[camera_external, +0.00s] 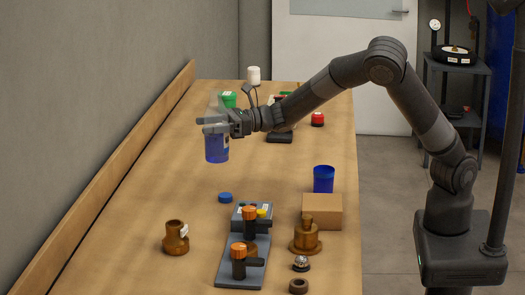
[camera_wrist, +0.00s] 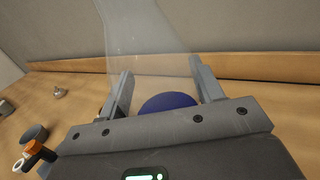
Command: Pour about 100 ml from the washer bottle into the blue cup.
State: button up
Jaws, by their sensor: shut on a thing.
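The washer bottle (camera_external: 217,148), clear above with blue liquid in its lower part, is held above the table on its left side. My gripper (camera_external: 214,126) is shut around it, and the bottle looks about upright. In the wrist view, the clear bottle (camera_wrist: 148,35) stands between my gripper's two fingers (camera_wrist: 162,92), with the blue liquid showing low between them. The blue cup (camera_external: 323,180) stands upright at the right, at the cardboard box (camera_external: 322,212); I cannot tell whether it is on the box or just behind it. The bottle is well apart from the cup.
In front are a grey fixture (camera_external: 228,270) with orange-topped parts, a bronze fitting (camera_external: 175,240) and a brass fitting (camera_external: 305,240). A wooden ledge runs along the left.

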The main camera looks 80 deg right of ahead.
notch_tip(320, 180, up, 8)
jog(key=shift+r, duration=0.15)
jog(key=w+d+f+m+h, duration=0.1)
jog(key=d+f+m+h, duration=0.35)
jog(key=d+h, duration=0.4)
jog(key=w+d+f+m+h, duration=0.1)
jog(key=d+f+m+h, duration=0.3)
jog(key=d+m+h, duration=0.45)
jog(key=shift+s+d+m+g+h, duration=3.2)
jog(key=shift+s+d+g+h, duration=0.6)
jog(key=shift+s+d+g, duration=1.35)
jog(key=s+d+r+m+g, duration=0.25)
jog(key=s+m+g, duration=0.65)
jog(key=g, duration=0.5)
jog(key=s+a+r+m+g+y, duration=0.6)
jog(key=s+a+m+g+y, duration=0.15)
jog(key=a+g+y, duration=0.2)
notch_tip(320, 180, down, 21)
jog(key=t, duration=0.1)
jog(key=shift+s, duration=0.45)
